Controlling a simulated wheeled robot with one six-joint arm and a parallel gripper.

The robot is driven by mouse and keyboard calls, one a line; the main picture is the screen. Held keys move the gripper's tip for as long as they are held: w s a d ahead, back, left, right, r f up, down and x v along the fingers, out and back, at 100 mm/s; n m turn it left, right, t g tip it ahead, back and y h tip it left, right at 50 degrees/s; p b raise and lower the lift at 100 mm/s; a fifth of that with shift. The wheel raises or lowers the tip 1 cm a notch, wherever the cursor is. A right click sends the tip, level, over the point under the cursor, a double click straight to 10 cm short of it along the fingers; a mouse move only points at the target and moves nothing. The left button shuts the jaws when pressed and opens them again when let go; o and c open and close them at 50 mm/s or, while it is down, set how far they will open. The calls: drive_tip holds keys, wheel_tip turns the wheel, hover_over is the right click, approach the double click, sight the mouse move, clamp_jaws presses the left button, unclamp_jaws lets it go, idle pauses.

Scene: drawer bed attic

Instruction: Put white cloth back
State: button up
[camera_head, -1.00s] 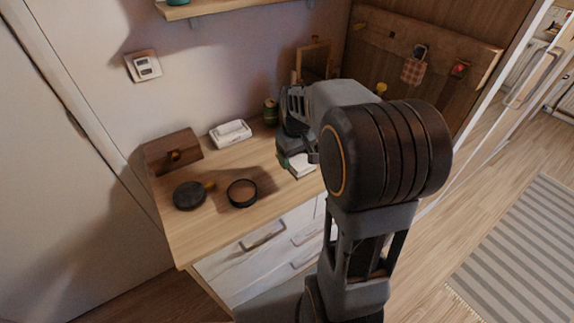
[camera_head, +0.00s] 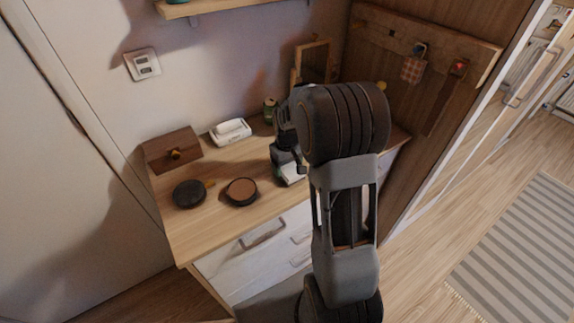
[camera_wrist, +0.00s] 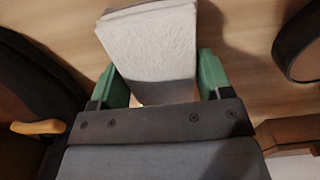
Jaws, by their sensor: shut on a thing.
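The white cloth (camera_head: 291,175) is a folded, textured pad, seen low over the desk top at its front middle. In the wrist view the cloth (camera_wrist: 152,45) sits between the two green fingertips of my gripper (camera_wrist: 168,82), its far end reaching out past them. My gripper (camera_head: 287,157) is shut on the cloth. My arm hides part of the gripper and the desk behind it. I cannot tell whether the cloth touches the desk.
The wooden desk (camera_head: 215,222) holds a white holder (camera_head: 230,131), a wooden box (camera_head: 172,151), a dark round pan-like thing (camera_head: 189,194), a dark-rimmed round dish (camera_head: 242,192) and a green can (camera_head: 269,108). A framed mirror (camera_head: 314,63) stands behind. The desk's front left is clear.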

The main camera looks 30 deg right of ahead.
drive_tip(key=shift+f, duration=0.15)
drive_tip(key=o, duration=0.8)
wheel_tip(320, 180, up, 12)
drive_tip(key=s+a+t, duration=0.1)
drive_tip(key=s+a, duration=0.2)
drive_tip(key=s, duration=0.2)
drive_tip(key=s+a+t, duration=0.1)
drive_tip(key=s+a, duration=0.2)
drive_tip(key=s, duration=0.3)
drive_tip(key=s+a+m+t, duration=0.1)
drive_tip(key=s+a, duration=0.3)
drive_tip(key=s, duration=0.1)
drive_tip(key=shift+s+r+t, duration=0.15)
drive_tip(key=shift+r+t, duration=0.05)
drive_tip(key=shift+t, duration=0.1)
